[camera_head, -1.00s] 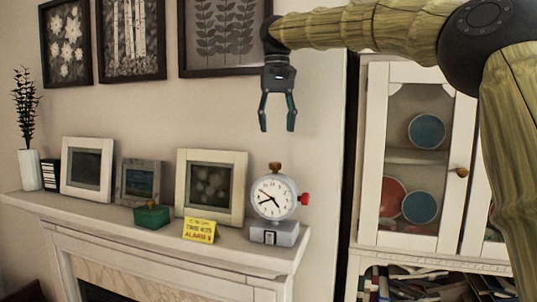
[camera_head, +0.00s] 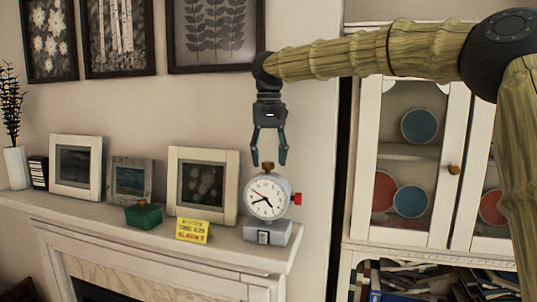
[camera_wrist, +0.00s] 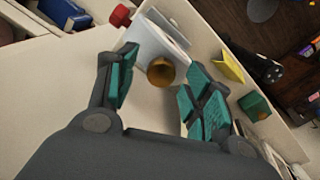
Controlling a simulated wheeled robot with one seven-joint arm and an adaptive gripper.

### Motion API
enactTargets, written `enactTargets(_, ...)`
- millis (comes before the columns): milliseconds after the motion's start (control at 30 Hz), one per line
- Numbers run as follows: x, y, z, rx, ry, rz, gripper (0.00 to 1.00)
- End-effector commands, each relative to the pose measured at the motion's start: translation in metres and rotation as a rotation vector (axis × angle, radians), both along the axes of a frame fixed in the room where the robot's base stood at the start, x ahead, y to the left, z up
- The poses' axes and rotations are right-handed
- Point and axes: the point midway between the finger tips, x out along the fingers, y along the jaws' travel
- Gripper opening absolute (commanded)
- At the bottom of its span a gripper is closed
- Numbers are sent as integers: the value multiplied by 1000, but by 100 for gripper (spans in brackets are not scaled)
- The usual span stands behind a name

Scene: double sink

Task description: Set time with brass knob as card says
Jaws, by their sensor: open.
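A white-faced clock (camera_head: 267,197) stands on a grey base (camera_head: 267,233) at the right end of the mantel. A brass knob (camera_head: 266,168) sits on its top and a red knob (camera_head: 297,198) on its right side. A yellow card (camera_head: 193,230) stands to its left; its small print is hard to read, with "TIME" and "ALARM" lines. My gripper (camera_head: 269,162) points down, open, with its fingertips just above or around the brass knob's height. In the wrist view the brass knob (camera_wrist: 161,71) lies between the open fingers, apart from both; the red knob (camera_wrist: 121,15) is beyond the left finger.
A green box (camera_head: 143,215) and several framed pictures (camera_head: 203,187) stand left of the clock on the mantel (camera_head: 120,222). A white cabinet (camera_head: 365,200) with plates is to the right. The air above the clock is free apart from my arm.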

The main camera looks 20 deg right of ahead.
Motion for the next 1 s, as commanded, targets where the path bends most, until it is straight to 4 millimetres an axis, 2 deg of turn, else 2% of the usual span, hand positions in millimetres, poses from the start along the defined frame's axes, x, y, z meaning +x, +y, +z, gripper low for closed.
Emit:
enactTargets(367, 0, 1, -8, 0, 1, 1, 51)
enactTargets(400, 0, 1, -7, 0, 1, 1, 49)
enactTargets(600, 0, 1, -7, 0, 1, 1, 13)
enactTargets(667, 0, 1, -7, 0, 1, 1, 5)
enactTargets(1000, 0, 0, -8, -1, 2, 3, 4)
